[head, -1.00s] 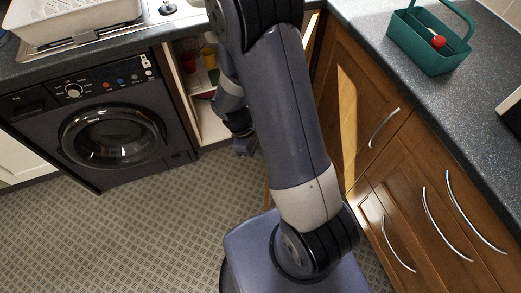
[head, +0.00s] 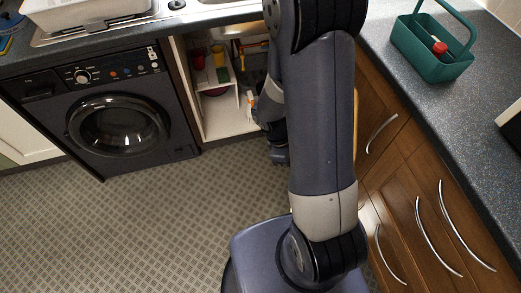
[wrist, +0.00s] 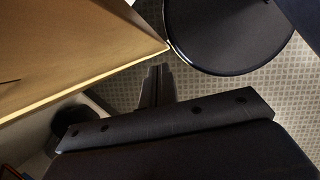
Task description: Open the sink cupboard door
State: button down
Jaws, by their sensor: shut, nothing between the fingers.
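The sink cupboard (head: 208,128) stands open under the sink, right of the washing machine. Its white interior shows in the head view, with the right part hidden by my arm. A broad tan panel with a bright edge, which looks like the cupboard door (wrist: 70,45), fills the upper left of the wrist view. In the head view the door is mostly hidden behind my arm. My gripper (wrist: 157,84) is shut and empty, its fingers beside the panel's edge, apart from it in the picture. In the head view my gripper (head: 279,154) is low in front of the opening.
The washing machine (head: 110,115) is on the left. A green caddy (head: 430,50) stands on the worktop. The floor at left is clear.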

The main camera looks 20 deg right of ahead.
jog(key=s+d+n, duration=0.1)
jog(key=s+d, duration=0.2)
jog(key=d, duration=0.3)
jog(key=shift+s+d+n+b, duration=0.15)
jog(key=shift+s+n+b, duration=0.15)
jog(key=shift+s+b, duration=0.1)
jog(key=shift+w, duration=0.1)
